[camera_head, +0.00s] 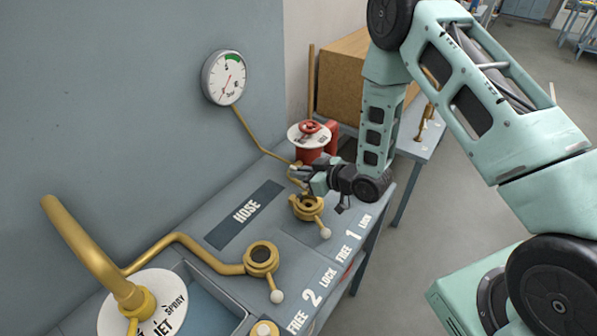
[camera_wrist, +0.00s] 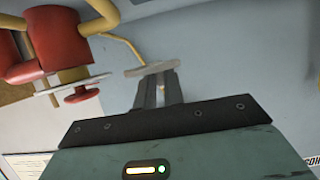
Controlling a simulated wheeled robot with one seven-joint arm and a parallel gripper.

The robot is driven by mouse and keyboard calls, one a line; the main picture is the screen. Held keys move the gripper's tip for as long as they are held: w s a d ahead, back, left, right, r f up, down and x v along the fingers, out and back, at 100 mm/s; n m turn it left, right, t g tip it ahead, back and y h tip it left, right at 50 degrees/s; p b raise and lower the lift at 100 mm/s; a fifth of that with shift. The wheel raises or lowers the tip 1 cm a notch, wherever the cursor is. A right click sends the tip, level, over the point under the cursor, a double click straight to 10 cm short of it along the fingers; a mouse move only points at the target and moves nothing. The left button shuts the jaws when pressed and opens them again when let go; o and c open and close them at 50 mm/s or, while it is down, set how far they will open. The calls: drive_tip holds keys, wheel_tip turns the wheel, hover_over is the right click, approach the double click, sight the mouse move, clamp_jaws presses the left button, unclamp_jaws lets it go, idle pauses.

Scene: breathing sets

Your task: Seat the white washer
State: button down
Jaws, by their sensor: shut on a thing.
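My gripper (camera_head: 303,176) points left above the brass ring fitting by the number 1 (camera_head: 307,207). In the wrist view my gripper (camera_wrist: 158,82) has its two fingers close together on a thin pale piece (camera_wrist: 138,71). This piece looks like the white washer seen nearly edge-on; its hole does not show. In the head view it is too small and hidden to make out clearly. The fitting 1 has a lever with a white ball end (camera_head: 325,233). A second brass ring fitting (camera_head: 261,257) stands by the number 2, with a dark open middle.
A red valve (camera_head: 311,150) with a handwheel stands just behind my gripper. A gauge (camera_head: 224,77) hangs on the wall with a brass pipe below. A bent brass pipe (camera_head: 85,245) and a white "JET SPRAY" disc (camera_head: 145,310) are at front left. The HOSE plate (camera_head: 244,214) area is clear.

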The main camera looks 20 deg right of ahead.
drive_tip(key=shift+f+b, duration=0.1)
drive_tip(key=shift+b, duration=0.2)
drive_tip(key=b, duration=0.5)
hover_over(301, 201)
wheel_tip(301, 201, down, 6)
drive_tip(key=shift+r, duration=0.2)
drive_tip(key=shift+s+b, duration=0.1)
drive_tip(key=shift+b, duration=0.3)
idle(1.7)
drive_tip(key=shift+f+b, duration=1.15)
drive_tip(key=shift+f, duration=0.05)
